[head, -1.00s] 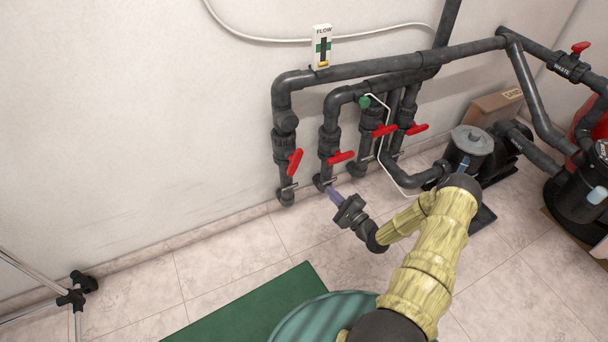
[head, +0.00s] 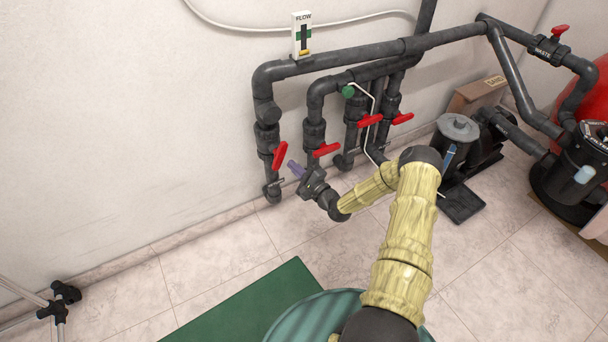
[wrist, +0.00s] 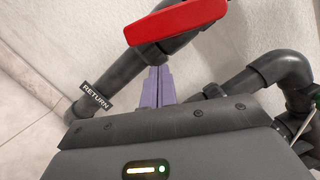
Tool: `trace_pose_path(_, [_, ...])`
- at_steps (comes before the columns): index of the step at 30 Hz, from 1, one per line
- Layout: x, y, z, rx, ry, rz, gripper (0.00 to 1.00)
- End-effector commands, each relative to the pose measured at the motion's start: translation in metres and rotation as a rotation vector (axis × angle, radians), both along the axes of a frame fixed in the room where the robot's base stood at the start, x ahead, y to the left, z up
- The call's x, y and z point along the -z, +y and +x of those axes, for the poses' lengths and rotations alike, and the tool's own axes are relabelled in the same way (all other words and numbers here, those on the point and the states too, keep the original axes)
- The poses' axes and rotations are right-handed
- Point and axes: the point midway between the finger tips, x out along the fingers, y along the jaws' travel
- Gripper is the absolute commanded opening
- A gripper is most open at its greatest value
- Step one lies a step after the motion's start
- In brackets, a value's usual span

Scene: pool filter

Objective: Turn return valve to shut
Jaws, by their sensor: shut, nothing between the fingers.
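The return valve is on the leftmost vertical pipe, with a red handle (head: 279,156) lying nearly along the pipe, slightly tilted. The handle also fills the top of the wrist view (wrist: 175,22). A black tag reading RETURN (wrist: 96,95) is on the same pipe, below the handle. My gripper (head: 293,166) is just right of and slightly below the handle in the head view. Its purple fingers (wrist: 160,78) are together and empty, pointing towards the pipe below the handle. A gap seems to remain between fingertips and handle; contact with the pipe cannot be told.
The neighbouring pipe's red handle (head: 325,150) is close to the right of my gripper. More red-handled valves (head: 370,121) follow to the right. A pump (head: 458,135) stands beyond my arm.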

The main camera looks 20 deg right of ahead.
Motion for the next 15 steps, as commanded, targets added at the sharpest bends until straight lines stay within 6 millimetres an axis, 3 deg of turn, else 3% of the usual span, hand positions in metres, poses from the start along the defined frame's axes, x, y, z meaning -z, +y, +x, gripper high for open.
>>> trace_pose_path(6, [-0.009,0.017,-0.004,0.0,0.0,-0.001,0.0])
trace_pose_path(15, [-0.01,0.018,-0.004,0.0,0.0,-0.001,0.0])
